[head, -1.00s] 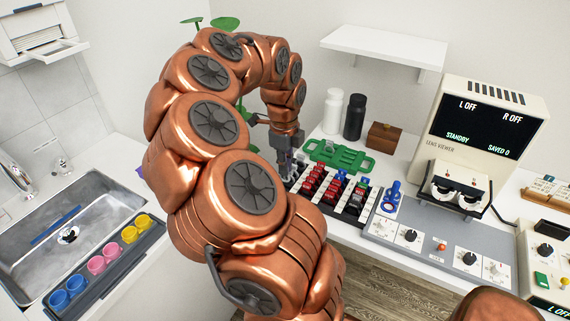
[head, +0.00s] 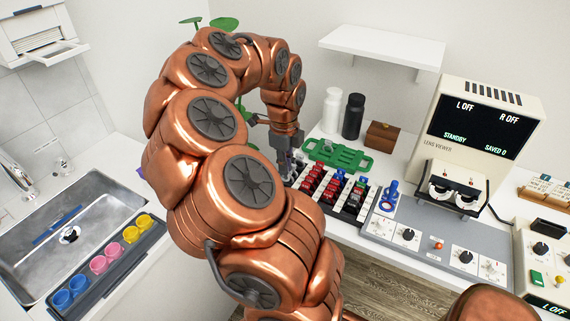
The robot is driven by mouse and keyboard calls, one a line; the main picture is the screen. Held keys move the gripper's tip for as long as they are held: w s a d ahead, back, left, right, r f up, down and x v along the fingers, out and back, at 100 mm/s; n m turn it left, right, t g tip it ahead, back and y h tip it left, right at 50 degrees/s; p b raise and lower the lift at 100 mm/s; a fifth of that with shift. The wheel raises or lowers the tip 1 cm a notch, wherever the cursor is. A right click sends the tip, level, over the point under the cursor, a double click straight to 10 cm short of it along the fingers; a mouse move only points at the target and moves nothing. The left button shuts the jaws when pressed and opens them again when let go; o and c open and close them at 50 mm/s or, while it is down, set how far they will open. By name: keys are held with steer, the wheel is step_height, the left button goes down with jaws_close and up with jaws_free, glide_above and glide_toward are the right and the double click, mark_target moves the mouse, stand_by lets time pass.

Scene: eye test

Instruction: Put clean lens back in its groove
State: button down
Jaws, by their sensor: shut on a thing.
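The lens rack (head: 350,214) is a black and white striped tray on the counter. Rows of small red-, blue- and green-handled lenses (head: 328,187) stand in its grooves. My gripper (head: 288,178) points down at the left end of the rack, close to its grooves. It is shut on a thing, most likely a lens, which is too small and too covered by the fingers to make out. I cannot tell whether that thing touches a groove. My copper arm hides the counter to the left of the rack.
A green tray (head: 338,156) lies behind the rack, with white (head: 332,110) and black (head: 353,117) bottles and a brown box (head: 383,136) beyond. A blue stand (head: 389,196) and the lens viewer (head: 482,125) are right. A sink (head: 50,240) and colored cups (head: 105,262) are left.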

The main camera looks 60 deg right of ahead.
steer(key=shift+f+p, duration=0.35)
steer(key=shift+f, duration=1.25)
steer(key=c, duration=1.2)
jaws_free()
steer(key=shift+r, duration=0.1)
step_height(320, 180, up, 12)
steer(key=shift+w+f, duration=0.1)
